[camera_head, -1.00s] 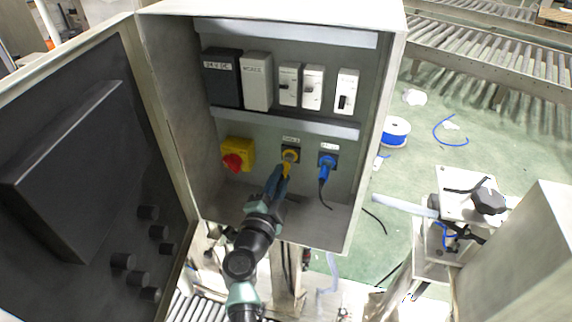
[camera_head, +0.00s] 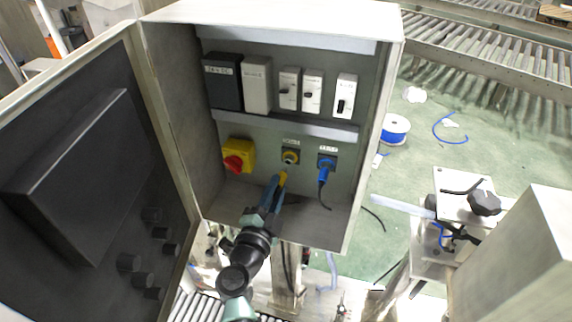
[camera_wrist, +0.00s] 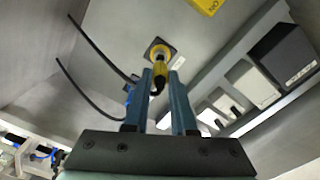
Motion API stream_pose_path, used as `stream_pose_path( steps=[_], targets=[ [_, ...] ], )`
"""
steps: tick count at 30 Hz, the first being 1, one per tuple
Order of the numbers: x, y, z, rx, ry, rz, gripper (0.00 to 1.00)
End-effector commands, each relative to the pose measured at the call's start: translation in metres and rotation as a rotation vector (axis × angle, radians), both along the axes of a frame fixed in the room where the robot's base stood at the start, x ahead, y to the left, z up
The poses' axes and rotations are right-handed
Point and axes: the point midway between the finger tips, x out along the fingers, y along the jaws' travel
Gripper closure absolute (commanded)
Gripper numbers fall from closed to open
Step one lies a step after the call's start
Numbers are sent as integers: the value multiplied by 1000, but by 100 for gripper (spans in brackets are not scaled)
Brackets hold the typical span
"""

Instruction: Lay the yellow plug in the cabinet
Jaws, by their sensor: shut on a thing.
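The yellow plug (camera_head: 283,176) is between the fingers of my gripper (camera_head: 276,187), which is shut on it. In the head view the plug is just below and in front of the yellow-ringed socket (camera_head: 290,157), with a small gap between them. In the wrist view the plug (camera_wrist: 160,72) is held between the two blue fingertips (camera_wrist: 167,80), its front end towards the socket plate. The open grey cabinet (camera_head: 170,110) surrounds the socket panel. Its floor (camera_head: 325,222) lies below and is partly hidden by my arm.
A blue plug (camera_head: 326,171) with a dark hanging cable sits in the socket to the right. A yellow and red rotary switch (camera_head: 238,156) is to the left. Breakers and a black box (camera_head: 222,82) line the upper rail. The dark cabinet door (camera_head: 85,160) stands open at left.

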Motion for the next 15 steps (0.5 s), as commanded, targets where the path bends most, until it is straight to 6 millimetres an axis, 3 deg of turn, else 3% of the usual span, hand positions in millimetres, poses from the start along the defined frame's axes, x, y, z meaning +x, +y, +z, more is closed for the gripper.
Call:
stream_pose_path(
  steps=[15],
  targets=[
    [-8,3,0,0,-1,1,100]
  ],
)
